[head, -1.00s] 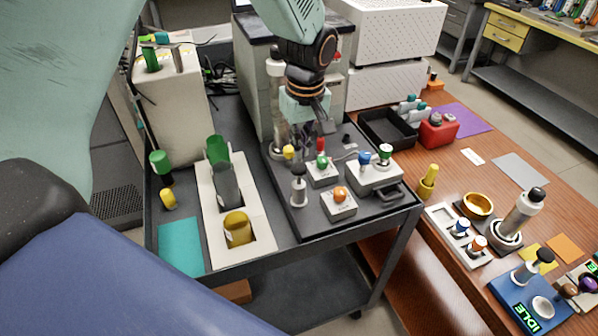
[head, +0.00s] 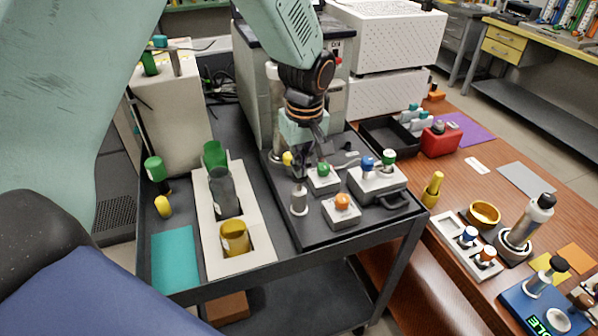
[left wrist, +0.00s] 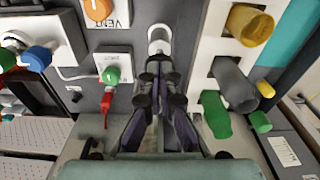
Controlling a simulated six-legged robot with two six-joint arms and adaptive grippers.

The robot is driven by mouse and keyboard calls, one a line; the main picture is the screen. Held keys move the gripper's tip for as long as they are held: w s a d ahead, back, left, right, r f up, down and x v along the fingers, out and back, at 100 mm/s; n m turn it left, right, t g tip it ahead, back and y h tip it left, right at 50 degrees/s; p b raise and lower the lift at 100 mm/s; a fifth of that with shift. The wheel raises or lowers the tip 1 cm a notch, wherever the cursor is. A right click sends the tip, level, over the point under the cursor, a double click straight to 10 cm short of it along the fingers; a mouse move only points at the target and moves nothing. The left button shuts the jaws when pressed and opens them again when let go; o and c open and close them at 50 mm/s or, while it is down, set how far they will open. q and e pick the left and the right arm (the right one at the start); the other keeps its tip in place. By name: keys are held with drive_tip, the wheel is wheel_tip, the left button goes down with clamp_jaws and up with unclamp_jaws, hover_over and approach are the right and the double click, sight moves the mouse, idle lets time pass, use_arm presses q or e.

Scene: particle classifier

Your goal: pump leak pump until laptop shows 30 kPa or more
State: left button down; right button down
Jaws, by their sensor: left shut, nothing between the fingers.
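The hand pump (head: 299,201), a small grey cylinder, stands upright at the front left of the black tray on the cart. My left gripper (head: 301,166) is shut with nothing between its fingers, at the top of the pump. The pump's dark knob is hidden behind the fingers, and I cannot tell whether they touch it. In the left wrist view the pump's pale end (left wrist: 160,36) shows just beyond the fingertips (left wrist: 160,75). No laptop screen or pressure reading is visible. My right gripper is not in view.
Beside the pump are an orange-knobbed vent box (head: 342,212), a green-knobbed box (head: 323,183) and a larger valve box (head: 378,182). A white holder (head: 254,257) with cylinders stands left. A wooden table (head: 450,190) with other equipment is at right.

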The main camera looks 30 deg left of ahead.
use_arm(q)
wheel_tip(320, 180, down, 3)
drive_tip(key=shift+r+b, duration=0.1)
drive_tip(key=shift+b, duration=0.4)
drive_tip(key=shift+s+d+r+p, duration=0.35)
drive_tip(key=shift+d+r+p, duration=0.05)
drive_tip(key=shift+p, duration=0.3)
drive_tip(key=shift+s+d+r+p, duration=0.3)
drive_tip(key=shift+s+d+p, duration=0.35)
drive_tip(key=shift+d, duration=0.25)
wheel_tip(320, 180, up, 12)
drive_tip(key=d, duration=0.1)
drive_tip(key=shift+s, duration=0.35)
